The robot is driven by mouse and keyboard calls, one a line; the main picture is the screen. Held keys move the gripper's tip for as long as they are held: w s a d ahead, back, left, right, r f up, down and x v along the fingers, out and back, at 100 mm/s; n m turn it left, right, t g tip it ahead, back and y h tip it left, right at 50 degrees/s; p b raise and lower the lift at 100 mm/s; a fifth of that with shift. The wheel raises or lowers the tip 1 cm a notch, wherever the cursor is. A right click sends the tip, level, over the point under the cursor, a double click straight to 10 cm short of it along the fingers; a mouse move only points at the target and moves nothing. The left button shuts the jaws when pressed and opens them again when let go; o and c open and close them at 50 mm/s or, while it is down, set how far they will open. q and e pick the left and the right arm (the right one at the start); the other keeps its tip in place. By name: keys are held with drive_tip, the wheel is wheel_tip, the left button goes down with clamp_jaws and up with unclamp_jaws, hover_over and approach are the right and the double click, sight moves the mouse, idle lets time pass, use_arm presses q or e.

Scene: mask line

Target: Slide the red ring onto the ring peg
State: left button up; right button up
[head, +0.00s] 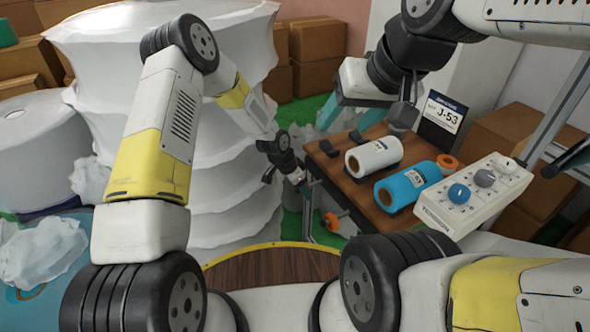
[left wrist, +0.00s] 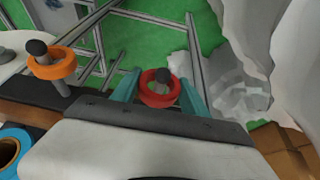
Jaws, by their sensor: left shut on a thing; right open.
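The red ring (left wrist: 158,101) is between the two teal fingers of my left gripper (left wrist: 159,90) in the left wrist view, and the fingers are shut on it. My right gripper (head: 348,116) is open and empty above the far end of the table.
An orange ring (left wrist: 52,68) sits on a knobbed peg beside the table, also in the head view (head: 330,221). The brown table (head: 345,185) bears a white roll (head: 373,157), a blue roll (head: 408,184) and a control box (head: 474,195). White crumpled material (left wrist: 238,85) lies right of my left gripper.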

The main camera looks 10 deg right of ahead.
use_arm(q)
drive_tip(key=shift+w+d, duration=0.15)
drive_tip(key=shift+d, duration=0.2)
drive_tip(key=shift+f, duration=0.35)
idle(0.6)
drive_tip(key=o, duration=1.4)
drive_tip(key=shift+o, duration=0.2)
